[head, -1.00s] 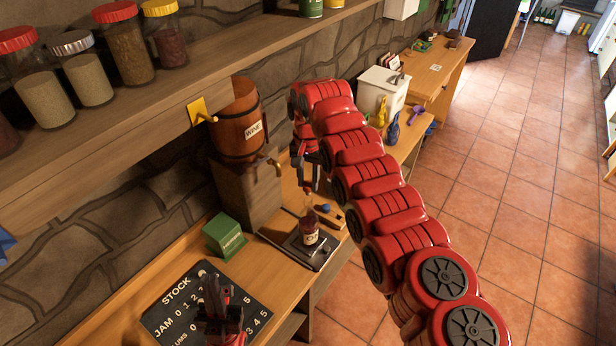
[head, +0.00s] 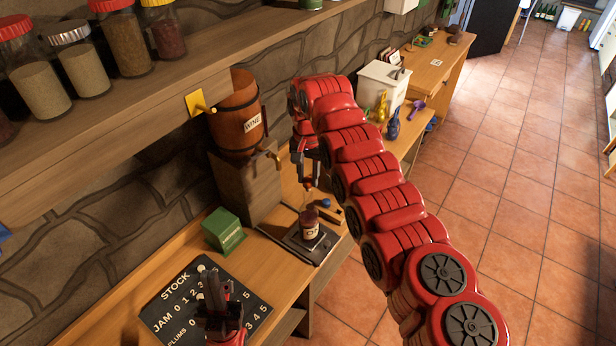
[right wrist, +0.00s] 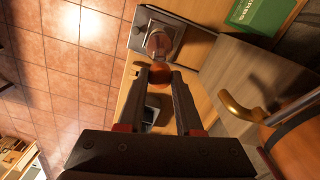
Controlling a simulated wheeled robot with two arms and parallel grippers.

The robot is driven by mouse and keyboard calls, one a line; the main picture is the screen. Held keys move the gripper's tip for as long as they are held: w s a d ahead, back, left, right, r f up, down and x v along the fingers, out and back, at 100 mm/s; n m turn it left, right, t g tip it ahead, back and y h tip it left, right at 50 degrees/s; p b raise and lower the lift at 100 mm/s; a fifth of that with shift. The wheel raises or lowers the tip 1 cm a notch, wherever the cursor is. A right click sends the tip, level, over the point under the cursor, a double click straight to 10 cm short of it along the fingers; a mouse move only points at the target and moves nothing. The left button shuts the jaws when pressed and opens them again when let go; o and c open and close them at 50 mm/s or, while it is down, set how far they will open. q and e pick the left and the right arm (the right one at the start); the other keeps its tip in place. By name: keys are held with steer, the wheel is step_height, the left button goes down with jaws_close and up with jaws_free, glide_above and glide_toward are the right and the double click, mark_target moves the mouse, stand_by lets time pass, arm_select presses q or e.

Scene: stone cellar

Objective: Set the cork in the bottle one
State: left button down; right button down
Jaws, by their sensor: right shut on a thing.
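My right gripper (head: 308,187) is above the bottle (head: 310,230), which stands upright on a dark, flat stand (head: 324,247). The bottle is clear glass with dark red contents and a pale label too small to read. In the right wrist view, the gripper (right wrist: 161,76) is shut on an orange-brown cork (right wrist: 160,72) at its fingertips. The bottle (right wrist: 158,42) shows just beyond the cork; I cannot tell how large the gap is. My left gripper (head: 216,292) is over the stock board, away from the bottle; its opening is unclear.
A wooden wine barrel (head: 236,115) with a brass tap (head: 270,157) stands on a block left of my right gripper. A green box (head: 223,230) and the black stock board (head: 180,310) are on the bench. A shelf with jars overhangs at upper left.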

stand_by(0.7)
steer(key=shift+b, duration=0.4)
steer(key=shift+b, duration=0.3)
stand_by(0.4)
steer(key=shift+f+b, duration=0.75)
steer(key=shift+f, duration=0.65)
stand_by(0.4)
steer(key=c, duration=0.5)
jaws_free()
steer(key=shift+r, duration=0.15)
